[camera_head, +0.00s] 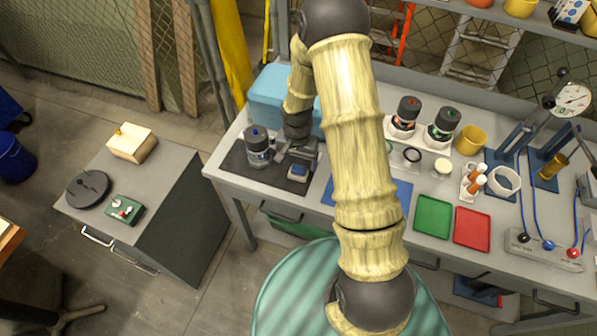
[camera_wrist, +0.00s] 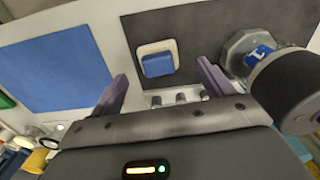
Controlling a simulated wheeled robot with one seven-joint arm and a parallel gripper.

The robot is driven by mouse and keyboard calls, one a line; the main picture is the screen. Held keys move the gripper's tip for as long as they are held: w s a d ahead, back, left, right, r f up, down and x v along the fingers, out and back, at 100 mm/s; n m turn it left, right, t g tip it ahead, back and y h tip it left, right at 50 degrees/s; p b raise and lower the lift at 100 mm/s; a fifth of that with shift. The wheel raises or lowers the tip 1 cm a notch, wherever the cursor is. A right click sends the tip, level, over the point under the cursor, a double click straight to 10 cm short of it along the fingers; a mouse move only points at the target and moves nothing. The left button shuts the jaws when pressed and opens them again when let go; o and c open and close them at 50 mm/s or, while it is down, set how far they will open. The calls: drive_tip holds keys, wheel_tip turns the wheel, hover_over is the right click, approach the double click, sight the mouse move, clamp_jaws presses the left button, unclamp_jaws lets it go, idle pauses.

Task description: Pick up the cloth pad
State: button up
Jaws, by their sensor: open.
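A small pad, white with a raised blue block on top, looks like the cloth pad (camera_head: 298,172). It lies on a dark grey mat (camera_head: 238,161) at the left of the bench. In the wrist view the pad (camera_wrist: 157,62) lies just beyond and between my fingertips, apart from both. My gripper (camera_head: 303,157) is right by the pad in the head view, with its arm hiding part of the bench. In the wrist view my gripper (camera_wrist: 163,82) has its two fingers spread wide with nothing between them.
A light blue box (camera_head: 268,92) is behind. A blue mat (camera_wrist: 62,62), green tray (camera_head: 433,217) and red tray (camera_head: 472,229) lie rightward.

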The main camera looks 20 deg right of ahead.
sight(298, 168)
drive_tip(key=shift+d+f+p, duration=0.1)
drive_tip(key=shift+f+p, duration=1)
drive_tip(key=shift+f, duration=1.5)
drive_tip(key=c, duration=1.1)
drive_tip(key=shift+r, duration=0.1)
wheel_tip(298, 168, up, 10)
drive_tip(key=shift+f+b, duration=0.1)
drive_tip(key=shift+b, duration=1.15)
